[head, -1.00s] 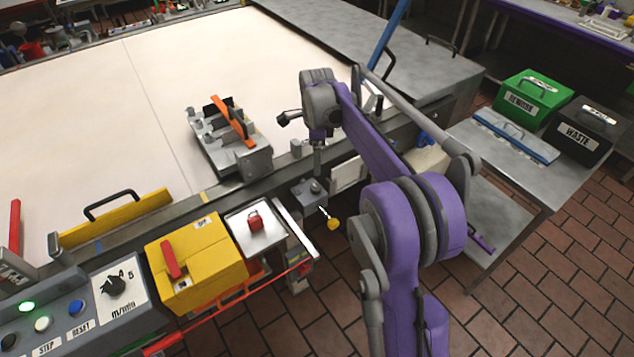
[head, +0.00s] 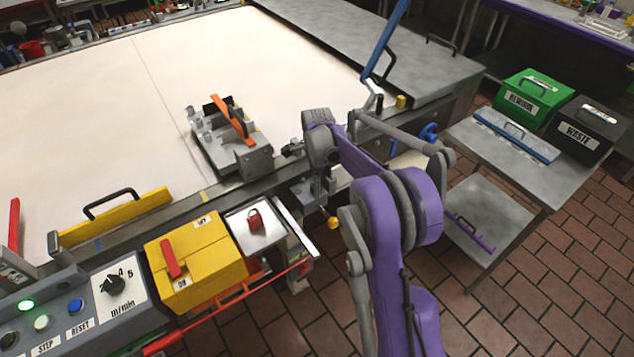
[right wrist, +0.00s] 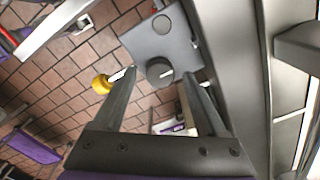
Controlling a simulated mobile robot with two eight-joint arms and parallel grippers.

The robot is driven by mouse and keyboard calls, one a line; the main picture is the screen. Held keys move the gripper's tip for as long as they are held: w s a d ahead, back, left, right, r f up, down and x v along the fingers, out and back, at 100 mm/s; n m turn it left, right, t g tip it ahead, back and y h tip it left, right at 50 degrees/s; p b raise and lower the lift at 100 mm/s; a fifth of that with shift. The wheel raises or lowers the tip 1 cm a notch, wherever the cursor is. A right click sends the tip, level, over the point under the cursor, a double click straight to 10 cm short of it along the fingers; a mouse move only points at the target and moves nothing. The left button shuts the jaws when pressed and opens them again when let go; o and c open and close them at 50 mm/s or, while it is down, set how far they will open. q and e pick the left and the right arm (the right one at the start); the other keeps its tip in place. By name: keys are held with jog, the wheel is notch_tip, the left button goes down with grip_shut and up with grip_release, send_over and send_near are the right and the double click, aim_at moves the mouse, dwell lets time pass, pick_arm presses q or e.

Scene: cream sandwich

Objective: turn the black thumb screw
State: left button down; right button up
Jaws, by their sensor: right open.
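The dark round thumb screw (right wrist: 159,71), with a white line on its top, sits on a grey metal bracket (right wrist: 157,40) in the right wrist view. My right gripper (right wrist: 158,76) is open, with one finger on each side of the screw. No contact shows, and I cannot tell how deep the fingertips reach. In the head view the bracket (head: 304,192) is beside the table's front rail, below my right wrist. The screw and the fingertips are hard to make out there. My left gripper is not in view.
A yellow knob (right wrist: 101,84) on a threaded pin sticks out beside the bracket. A small tray with a red weight (head: 255,220) and a yellow box (head: 196,262) stand to the left. A fixture with an orange bar (head: 232,118) sits on the table edge behind.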

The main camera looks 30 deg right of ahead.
grip_shut()
